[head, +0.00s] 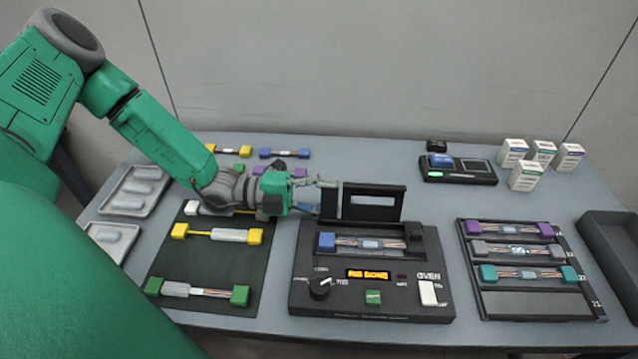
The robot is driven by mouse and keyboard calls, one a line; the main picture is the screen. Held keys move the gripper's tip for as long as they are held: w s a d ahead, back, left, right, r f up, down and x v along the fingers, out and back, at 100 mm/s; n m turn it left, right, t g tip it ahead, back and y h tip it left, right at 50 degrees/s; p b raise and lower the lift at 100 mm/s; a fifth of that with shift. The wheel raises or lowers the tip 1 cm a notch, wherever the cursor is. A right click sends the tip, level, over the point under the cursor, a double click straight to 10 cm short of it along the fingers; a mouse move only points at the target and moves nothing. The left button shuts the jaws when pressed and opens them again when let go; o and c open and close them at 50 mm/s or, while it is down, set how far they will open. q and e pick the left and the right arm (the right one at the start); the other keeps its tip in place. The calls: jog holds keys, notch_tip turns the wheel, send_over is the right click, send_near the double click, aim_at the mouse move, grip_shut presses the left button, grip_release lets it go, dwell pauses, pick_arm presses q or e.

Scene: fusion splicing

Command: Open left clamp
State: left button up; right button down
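The black splicer (300,285) stands at the front middle of the table, its dark lid (375,213) raised at the back. A fiber piece (370,243) with a blue left end block (327,241) lies in its slot. The left clamp cannot be told apart clearly at this size. My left gripper (318,195) reaches in from the left, its fingertips by the left edge of the raised lid, above and behind the blue block. The fingers are small and overlap the lid, so their opening is unclear. My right gripper is out of view.
A dark mat (200,262) with yellow and green fiber pieces lies left of the splicer. A black rack (530,302) with several fiber pieces is at the right. A small black device (458,172) and white boxes (526,176) stand behind. Grey trays (136,191) are at the far left.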

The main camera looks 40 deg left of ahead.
pick_arm(q)
jog(key=v, duration=1.1)
jog(key=shift+w+a+f, duration=0.1)
jog(key=shift+w+a, duration=0.05)
jog(key=shift+a, duration=0.1)
jog(key=shift+s+a, duration=0.25)
jog(key=shift+s, duration=0.05)
jog(key=shift+d, duration=0.1)
